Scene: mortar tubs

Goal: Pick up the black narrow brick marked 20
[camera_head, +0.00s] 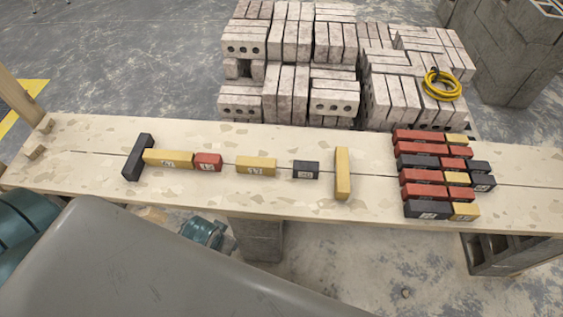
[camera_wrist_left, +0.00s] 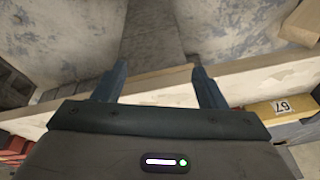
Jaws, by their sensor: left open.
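Several black bricks lie on the plank bench in the head view: a long one (camera_head: 137,157) set crosswise at the left, a short one (camera_head: 305,174) near the middle with a pale label, and others in the group at the right, such as the front one (camera_head: 426,210) and two short ones (camera_head: 480,167) (camera_head: 483,183) at its right side. The labels are too small to read, so I cannot tell which is marked 20. My left gripper (camera_wrist_left: 160,72) is open and empty in the left wrist view, its fingers apart over the bench edge. My right gripper is not visible.
The bench (camera_head: 80,180) also holds yellow bricks (camera_head: 256,164), a red brick (camera_head: 208,161) and red bricks in the right group. A yellow brick marked 67 (camera_wrist_left: 270,109) shows in the left wrist view. Grey brick stacks (camera_head: 290,80) stand behind. A yellow coil (camera_head: 441,84) lies on them.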

